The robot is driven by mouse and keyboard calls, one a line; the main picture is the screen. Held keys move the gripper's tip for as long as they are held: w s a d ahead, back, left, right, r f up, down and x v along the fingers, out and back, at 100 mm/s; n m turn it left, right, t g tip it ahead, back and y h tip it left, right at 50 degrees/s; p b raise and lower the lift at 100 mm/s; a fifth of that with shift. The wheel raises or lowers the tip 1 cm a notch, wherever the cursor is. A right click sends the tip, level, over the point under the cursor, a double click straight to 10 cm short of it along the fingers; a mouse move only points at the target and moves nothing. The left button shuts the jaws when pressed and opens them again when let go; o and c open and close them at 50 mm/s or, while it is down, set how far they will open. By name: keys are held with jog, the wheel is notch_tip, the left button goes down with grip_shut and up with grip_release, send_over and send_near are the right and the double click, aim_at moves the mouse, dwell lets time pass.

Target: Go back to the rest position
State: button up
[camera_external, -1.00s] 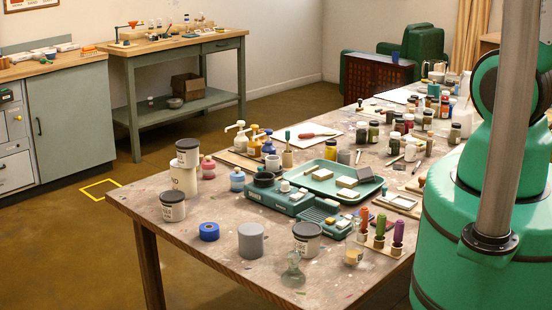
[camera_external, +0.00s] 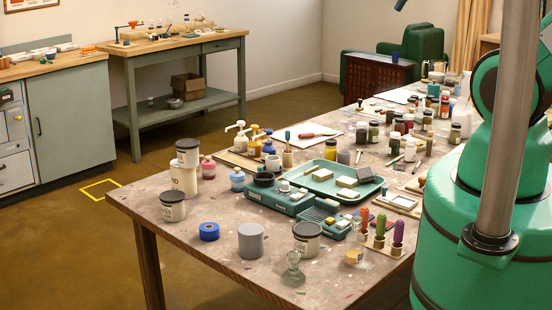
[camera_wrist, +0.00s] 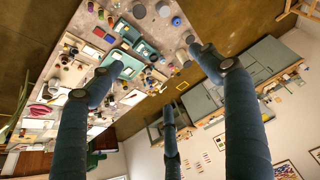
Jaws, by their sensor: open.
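My gripper (camera_wrist: 155,78) shows in the wrist view with three dark blue fingers spread wide apart. Nothing is between them. In the external view only a small dark blue tip (camera_external: 400,4) shows at the top edge, high above the work table (camera_external: 205,262). The rest of the gripper is out of that frame. My fingers touch nothing that I can see. The wrist view looks over the work table at its upper left, the floor, and the furniture by the wall.
The work table holds several jars, a green tray (camera_external: 322,189), a blue tape roll (camera_external: 209,232), a grey cylinder (camera_external: 251,241) and a rack with coloured handles (camera_external: 380,244). A side bench (camera_external: 185,45) and a green armchair (camera_external: 424,44) stand behind.

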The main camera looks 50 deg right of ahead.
notch_tip(320, 180, down, 13)
jog(key=b, duration=1.3)
